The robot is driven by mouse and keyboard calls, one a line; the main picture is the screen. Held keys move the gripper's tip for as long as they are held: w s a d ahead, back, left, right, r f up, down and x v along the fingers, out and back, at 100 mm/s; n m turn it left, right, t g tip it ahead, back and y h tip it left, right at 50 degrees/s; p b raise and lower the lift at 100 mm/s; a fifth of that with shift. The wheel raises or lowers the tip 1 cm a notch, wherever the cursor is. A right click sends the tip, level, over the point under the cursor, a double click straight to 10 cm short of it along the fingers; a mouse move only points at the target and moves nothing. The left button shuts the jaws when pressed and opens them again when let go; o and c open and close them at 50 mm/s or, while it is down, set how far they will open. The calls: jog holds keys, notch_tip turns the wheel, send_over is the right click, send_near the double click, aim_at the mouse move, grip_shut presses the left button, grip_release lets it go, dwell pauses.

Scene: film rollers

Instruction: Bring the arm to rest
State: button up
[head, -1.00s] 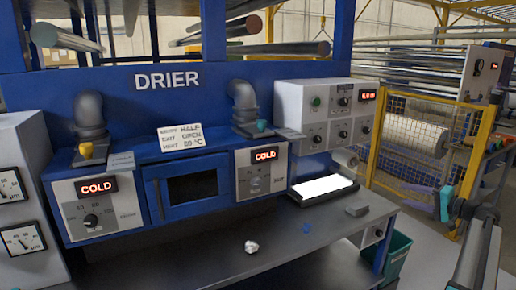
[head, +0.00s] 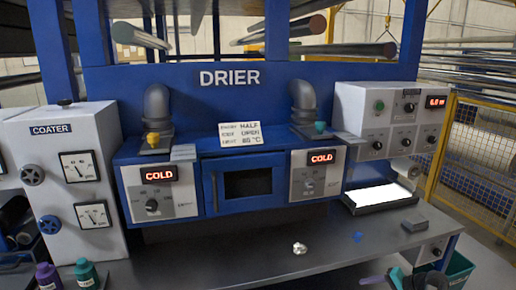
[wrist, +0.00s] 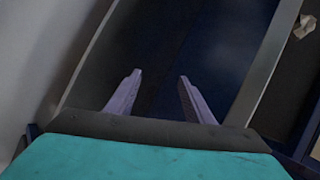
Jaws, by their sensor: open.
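My gripper (wrist: 158,82) is open in the wrist view. Its two purple fingers stand apart with nothing between them, over a dark surface. In the head view only a little of my gripper and arm (head: 420,281) shows at the bottom right edge, in front of the grey bench (head: 230,262). Most of the arm is out of the picture there.
A crumpled white scrap (head: 299,248), a small blue piece (head: 357,237) and a grey block (head: 414,222) lie on the bench. The blue drier (head: 205,150) stands behind, the coater (head: 62,180) at left. Purple (head: 48,276) and teal (head: 85,272) bottles stand front left.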

jog(key=s+a+f+n+g+h, duration=0.2)
jog(key=s+a+f+n+g, duration=0.35)
jog(key=s+a+f, duration=1.5)
jog(key=s+a+f+n+g+h, duration=0.1)
jog(key=s+a+f+g+h, duration=0.1)
jog(key=s, duration=0.8)
jog(key=s+a+f+n+g+h, duration=0.2)
jog(key=s+a+f+g+h, duration=0.1)
jog(key=s, duration=0.7)
jog(key=shift+a+f+g, duration=0.3)
jog(key=shift+a+g, duration=0.45)
jog(key=shift+g, duration=0.1)
